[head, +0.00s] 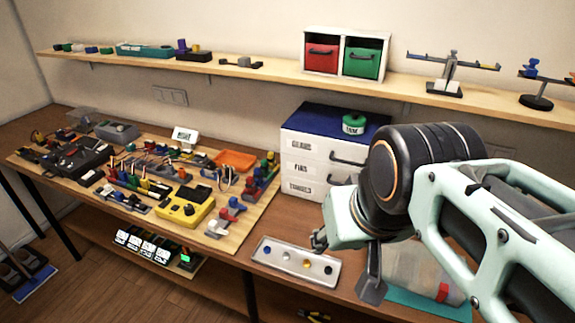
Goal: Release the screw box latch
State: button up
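A pale, translucent box (408,266) sits on the table at the lower right, largely hidden behind my arm; it looks like the screw box. A small red part (443,292) shows at its front right and may be the latch. I cannot tell whether it is fastened. My gripper (345,266) is to the left of the box, above the table near the metal tray. Its two dark fingers are spread apart, and nothing shows between them that it holds.
A metal tray (265,259) with several small coloured pieces lies below my gripper. A teal mat (425,308) lies under the box. A white drawer cabinet (303,150) stands behind. A wooden board (232,238) crowded with electronics fills the left. A shelf (275,75) runs above.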

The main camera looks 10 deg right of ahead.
aim_at(443, 291)
jog(key=k+l+u, duration=0.15)
jog(key=k, duration=0.35)
jog(key=z, duration=0.15)
jog(key=l+u, duration=0.15)
jog(key=z, duration=1.1)
